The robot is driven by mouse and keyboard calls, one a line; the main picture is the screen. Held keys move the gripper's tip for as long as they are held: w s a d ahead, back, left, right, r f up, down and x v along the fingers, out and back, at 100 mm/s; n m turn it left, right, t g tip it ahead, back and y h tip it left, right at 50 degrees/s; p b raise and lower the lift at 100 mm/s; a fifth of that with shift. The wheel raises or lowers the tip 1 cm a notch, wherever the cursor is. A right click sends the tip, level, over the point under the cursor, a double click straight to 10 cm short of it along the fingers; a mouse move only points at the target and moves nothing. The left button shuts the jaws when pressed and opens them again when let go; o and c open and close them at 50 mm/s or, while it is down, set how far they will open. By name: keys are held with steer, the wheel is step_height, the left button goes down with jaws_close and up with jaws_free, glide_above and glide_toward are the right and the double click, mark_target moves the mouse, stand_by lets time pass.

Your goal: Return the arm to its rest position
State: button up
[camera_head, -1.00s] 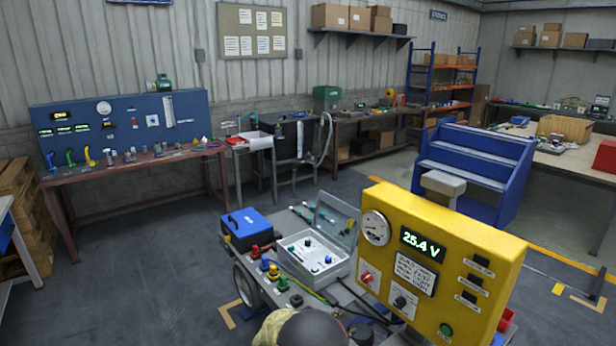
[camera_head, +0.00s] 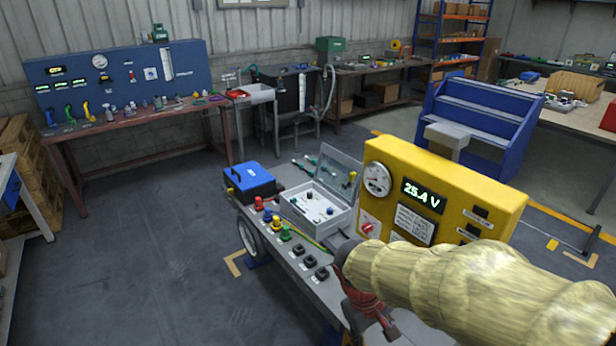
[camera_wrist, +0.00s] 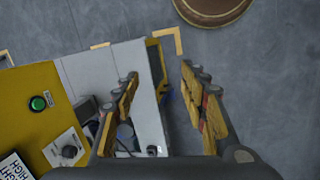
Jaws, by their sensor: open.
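My arm, in a pale yellow sleeve, reaches in from the right in the head view. My gripper (camera_head: 368,312) hangs at its end over the near edge of the grey cart (camera_head: 300,258), in front of the yellow panel (camera_head: 452,190). The wrist view shows my gripper (camera_wrist: 163,100) with its two fingers spread apart and nothing between them. Below them are the cart's pale edge and the grey floor. The arm hides the lower right part of the panel.
On the cart are a blue box (camera_head: 249,180), an open grey case (camera_head: 318,205) and several coloured connectors. Blue steps (camera_head: 478,125) stand behind the panel. A round brown object (camera_wrist: 212,8) shows at the wrist view's top. The floor at left is clear.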

steer(key=s+d+r+m+t+y, duration=0.3)
steer(key=s+r, duration=0.7)
steer(key=r, duration=0.4)
steer(key=d+m+t, duration=0.1)
steer(key=m+t, duration=0.1)
steer(key=shift+s+t, duration=0.35)
steer(key=shift+t, duration=0.05)
